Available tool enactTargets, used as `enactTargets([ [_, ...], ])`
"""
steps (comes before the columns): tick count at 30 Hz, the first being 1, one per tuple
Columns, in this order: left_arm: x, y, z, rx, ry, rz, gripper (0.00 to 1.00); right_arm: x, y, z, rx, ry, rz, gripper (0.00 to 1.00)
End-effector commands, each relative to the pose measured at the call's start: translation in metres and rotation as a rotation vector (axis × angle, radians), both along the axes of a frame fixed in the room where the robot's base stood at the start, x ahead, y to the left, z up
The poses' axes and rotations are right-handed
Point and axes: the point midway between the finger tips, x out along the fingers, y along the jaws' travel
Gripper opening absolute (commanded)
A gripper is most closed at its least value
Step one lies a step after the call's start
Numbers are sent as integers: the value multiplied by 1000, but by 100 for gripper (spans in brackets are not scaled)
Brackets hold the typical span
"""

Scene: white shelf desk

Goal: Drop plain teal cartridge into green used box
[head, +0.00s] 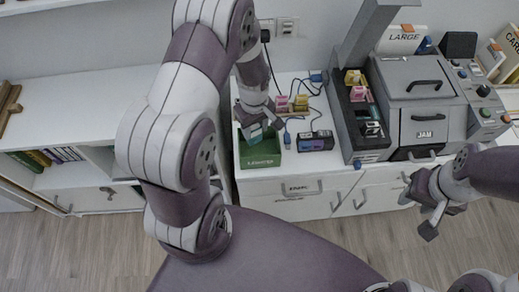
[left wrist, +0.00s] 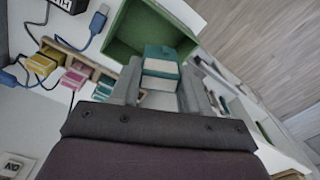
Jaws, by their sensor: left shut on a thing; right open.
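The teal cartridge (left wrist: 161,57) with a white lower part is held between the fingers of my left gripper (left wrist: 158,85). In the head view my left gripper (head: 262,125) is over the green box (head: 260,160), which stands at the front left of the white desk. The cartridge (head: 254,134) shows there as a small teal patch at the box opening, partly hidden by the gripper. The wrist view shows the open green box (left wrist: 122,42) just beyond the cartridge; I cannot tell how deep the cartridge sits. My right gripper (head: 425,208) is open and empty, right of the desk drawers.
Pink and yellow cartridges (head: 290,103) stand behind the green box, with blue-ended cables around them. A grey printer (head: 420,100) marked JAM and a dark cartridge rack (head: 357,105) fill the desk's right side.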

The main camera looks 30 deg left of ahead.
Motion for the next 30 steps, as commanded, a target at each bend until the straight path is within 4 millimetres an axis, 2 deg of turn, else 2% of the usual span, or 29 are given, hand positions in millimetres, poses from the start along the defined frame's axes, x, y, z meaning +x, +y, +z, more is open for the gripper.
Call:
enactTargets([
  [2,0,0,1,0,0,0,16,0,0,1,0,-1,0,43],
  [3,0,0,1,0,0,0,52,0,0,1,0,-1,0,43],
  [5,0,0,1,0,0,0,72,0,0,1,0,-1,0,43],
  [6,0,0,1,0,0,-1,76,0,0,1,0,-1,0,43],
  [14,0,0,2,0,0,-1,76,0,0,1,0,0,0,43],
  [17,1,0,13,1,-4,-1,76,0,0,1,0,0,0,43],
  [24,2,0,76,1,-7,-1,76,0,0,-1,0,0,0,43],
  [30,1,0,117,1,-3,-1,76,0,0,-2,0,0,0,43],
])
